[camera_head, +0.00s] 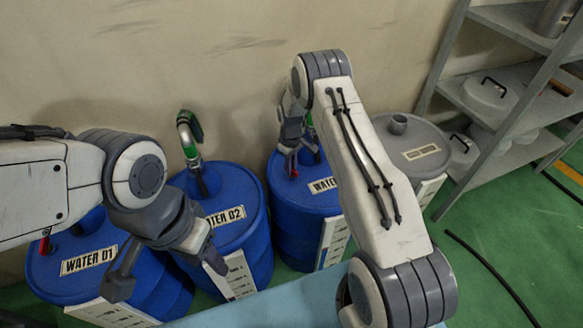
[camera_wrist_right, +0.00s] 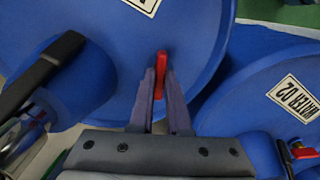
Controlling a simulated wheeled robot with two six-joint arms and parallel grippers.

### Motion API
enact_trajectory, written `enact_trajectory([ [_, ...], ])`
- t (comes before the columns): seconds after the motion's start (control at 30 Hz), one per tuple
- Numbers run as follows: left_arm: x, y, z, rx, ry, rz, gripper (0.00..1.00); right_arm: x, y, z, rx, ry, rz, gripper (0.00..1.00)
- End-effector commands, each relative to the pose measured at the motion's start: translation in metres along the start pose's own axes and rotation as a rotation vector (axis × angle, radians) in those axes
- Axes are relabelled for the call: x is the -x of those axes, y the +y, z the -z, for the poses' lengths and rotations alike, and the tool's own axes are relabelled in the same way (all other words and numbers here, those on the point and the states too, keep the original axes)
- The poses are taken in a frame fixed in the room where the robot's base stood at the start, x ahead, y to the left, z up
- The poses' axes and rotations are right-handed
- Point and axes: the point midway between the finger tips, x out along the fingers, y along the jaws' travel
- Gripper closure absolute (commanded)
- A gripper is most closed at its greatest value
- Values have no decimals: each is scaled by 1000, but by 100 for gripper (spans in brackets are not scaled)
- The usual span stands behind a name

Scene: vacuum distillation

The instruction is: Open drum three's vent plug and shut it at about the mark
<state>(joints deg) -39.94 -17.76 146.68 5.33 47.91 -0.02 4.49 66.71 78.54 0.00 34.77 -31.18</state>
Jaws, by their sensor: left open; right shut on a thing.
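Drum three (camera_head: 300,222) is the blue drum right of drum two, its "WATER" label (camera_head: 322,185) partly hidden by my right arm. Its lid (camera_wrist_right: 120,55) fills much of the right wrist view. The red vent plug (camera_wrist_right: 161,73) stands on that lid between the fingers of my right gripper (camera_wrist_right: 162,90), which is shut on it. In the head view my right gripper (camera_head: 293,165) is over the drum's left side. A white marked strip (camera_head: 336,240) runs down the drum's front; its level is unclear. My left gripper (camera_head: 165,272) is open and empty in front of drums one and two.
Blue drums "WATER 01" (camera_head: 62,285) and "WATER 02" (camera_head: 238,235) stand to the left. A pipe with a green-banded hose (camera_head: 187,135) rises from drum two. A grey drum (camera_head: 405,135) and metal shelves (camera_head: 497,95) are right. A pale blue surface (camera_head: 270,308) is in front.

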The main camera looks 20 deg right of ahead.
Motion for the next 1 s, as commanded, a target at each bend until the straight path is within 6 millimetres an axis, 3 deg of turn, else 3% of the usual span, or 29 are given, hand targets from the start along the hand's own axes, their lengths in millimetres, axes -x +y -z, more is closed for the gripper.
enact_trajectory([
  [0.5, -6, 0, 0, 0, 0, 0, 50, 1, 0, 0, -366, 0, 0, 100],
  [1.0, -6, 0, 0, 0, 0, 0, 50, 1, 0, 0, -450, 1, 0, 100],
])
